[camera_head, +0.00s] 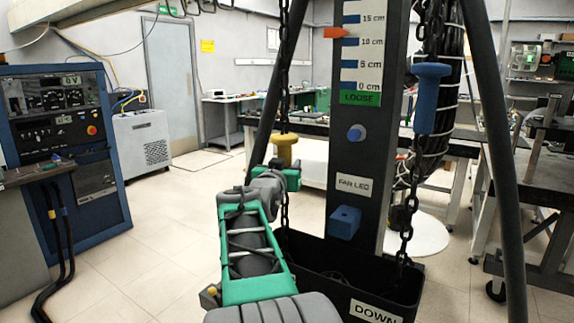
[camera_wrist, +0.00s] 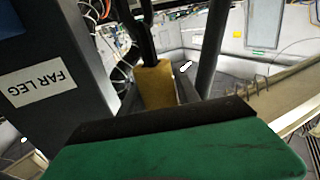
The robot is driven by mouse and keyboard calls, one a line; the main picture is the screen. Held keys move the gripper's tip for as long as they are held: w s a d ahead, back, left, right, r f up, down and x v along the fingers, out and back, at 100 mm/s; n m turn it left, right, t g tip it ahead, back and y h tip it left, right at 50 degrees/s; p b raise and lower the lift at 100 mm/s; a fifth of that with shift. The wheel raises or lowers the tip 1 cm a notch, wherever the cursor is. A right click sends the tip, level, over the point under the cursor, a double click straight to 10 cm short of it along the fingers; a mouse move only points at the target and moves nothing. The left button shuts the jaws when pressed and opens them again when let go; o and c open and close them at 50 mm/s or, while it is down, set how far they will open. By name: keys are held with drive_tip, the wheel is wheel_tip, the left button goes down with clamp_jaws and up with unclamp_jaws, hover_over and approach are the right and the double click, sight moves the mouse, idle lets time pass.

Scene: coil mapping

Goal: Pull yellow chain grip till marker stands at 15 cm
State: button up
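The yellow chain grip (camera_head: 284,148) hangs on the dark left chain, left of the post. My gripper (camera_head: 284,172) is at the lower part of this grip, with the arm reaching up from below. In the wrist view the yellow grip (camera_wrist: 157,85) stands just beyond the green gripper body, with dark shapes close on both sides. Whether the fingers press on it is unclear. The orange marker (camera_head: 335,32) points at the scale (camera_head: 362,50) between 10 cm and 15 cm, nearer 10. A green LOOSE label (camera_head: 360,98) is below 0 cm.
A blue grip (camera_head: 427,97) hangs on the right chain. The post, labelled FAR LEG (camera_head: 354,185), rises from a dark bin (camera_head: 375,309) marked DOWN. Dark tripod legs (camera_head: 501,150) flank it. A blue control cabinet (camera_head: 100,190) stands left, with open floor between.

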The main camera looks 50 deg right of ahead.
drive_tip(key=o, duration=0.3)
drive_tip(key=shift+r, duration=0.2)
drive_tip(key=v, duration=0.7)
drive_tip(key=shift+s+a+b, duration=0.2)
drive_tip(key=shift+a+b, duration=0.15)
drive_tip(key=shift+a, duration=0.05)
drive_tip(key=shift+a, duration=0.1)
